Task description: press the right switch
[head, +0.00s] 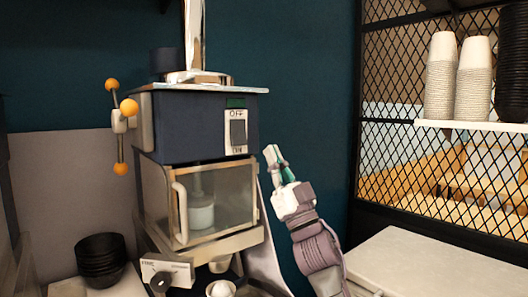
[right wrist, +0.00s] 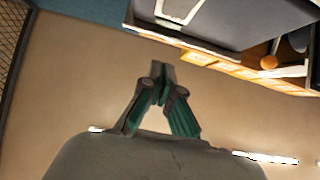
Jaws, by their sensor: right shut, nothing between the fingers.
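The switch (head: 238,133) is a dark rocker in a white plate marked OFF above and ON below. It sits on the upper right of the front of the dark blue machine (head: 185,125). My right gripper (head: 271,154) is shut and empty, to the right of the switch and a little lower in the picture, with a visible gap between them. In the right wrist view the shut fingertips (right wrist: 162,70) point toward the machine's dark face (right wrist: 225,20). A pale-edged plate (right wrist: 180,10), probably the switch plate, is cut by the top edge. My left gripper is not in view.
A clear-fronted compartment (head: 222,200) with a handle is below the switch. A lever with orange knobs (head: 129,107) is on the machine's left. Black bowls (head: 101,260) are at the lower left. Paper cups (head: 441,78) stand on a shelf behind mesh at right.

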